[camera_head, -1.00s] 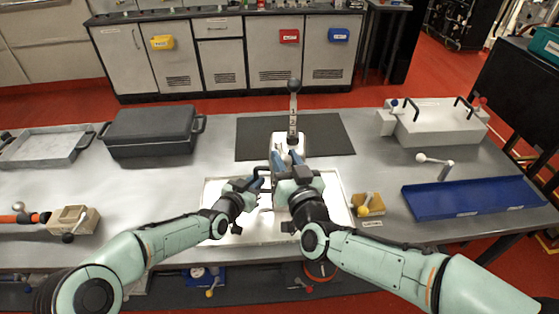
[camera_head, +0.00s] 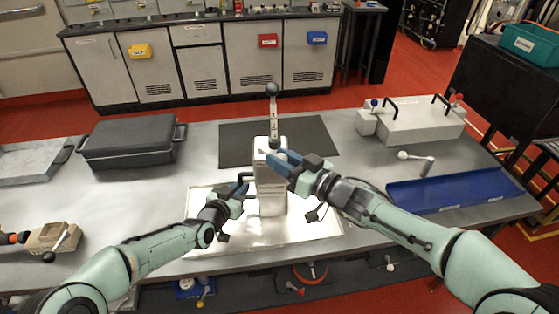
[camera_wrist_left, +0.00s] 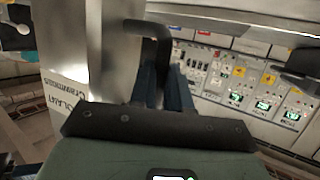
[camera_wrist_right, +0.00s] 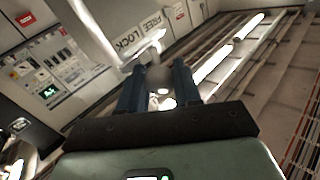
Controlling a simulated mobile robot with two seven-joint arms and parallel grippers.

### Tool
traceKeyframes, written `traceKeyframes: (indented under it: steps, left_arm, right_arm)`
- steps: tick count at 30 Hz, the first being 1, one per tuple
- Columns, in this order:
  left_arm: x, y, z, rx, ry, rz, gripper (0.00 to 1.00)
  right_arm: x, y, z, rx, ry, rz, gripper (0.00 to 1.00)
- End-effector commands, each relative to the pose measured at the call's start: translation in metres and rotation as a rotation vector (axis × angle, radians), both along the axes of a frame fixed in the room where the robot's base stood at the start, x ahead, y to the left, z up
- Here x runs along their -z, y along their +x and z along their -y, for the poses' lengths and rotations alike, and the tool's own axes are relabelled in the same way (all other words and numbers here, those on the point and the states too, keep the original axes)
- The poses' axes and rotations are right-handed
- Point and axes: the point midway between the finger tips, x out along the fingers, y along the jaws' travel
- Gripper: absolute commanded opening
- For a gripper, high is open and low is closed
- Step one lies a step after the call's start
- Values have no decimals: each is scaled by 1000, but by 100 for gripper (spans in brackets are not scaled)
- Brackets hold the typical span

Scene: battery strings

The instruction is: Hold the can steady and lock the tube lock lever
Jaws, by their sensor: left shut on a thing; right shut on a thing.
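The can (camera_head: 271,188) is a pale grey upright box on the bright tray, with a tube (camera_head: 273,118) topped by a dark ball rising from it. My left gripper (camera_head: 245,186) is shut on the can's black side handle (camera_wrist_left: 150,32), at the can's left. My right gripper (camera_head: 277,159) is at the can's upper front. In the right wrist view its fingers close around a rounded lever end (camera_wrist_right: 159,76), beside the printed words FREE and LOCK (camera_wrist_right: 138,38). The fingers hide most of the lever, so its exact angle is hard to tell.
The bright tray (camera_head: 212,212) lies under the can, with a dark mat (camera_head: 232,142) behind. A dark case (camera_head: 130,142) stands at left, a small lever block (camera_head: 52,238) at front left. A blue tray (camera_head: 455,188) and a grey handled box (camera_head: 420,124) are at right.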

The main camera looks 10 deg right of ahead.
Motion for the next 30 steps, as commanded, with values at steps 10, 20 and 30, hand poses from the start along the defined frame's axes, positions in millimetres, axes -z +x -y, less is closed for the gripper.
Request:
traceKeyframes:
  steps: [10, 20, 30]
  left_arm:
    - [11, -2, -3, 1, 13, -22, 0]
    - [11, -2, -3, 1, 13, -22, 0]
    - [11, -2, -3, 1, 13, -22, 0]
  right_arm:
    - [-6, 0, 1, -41, 4, 8, 0]
    - [-5, 0, 1, -41, 4, 7, 0]
    - [-1, 0, 2, -39, 0, -1, 56]
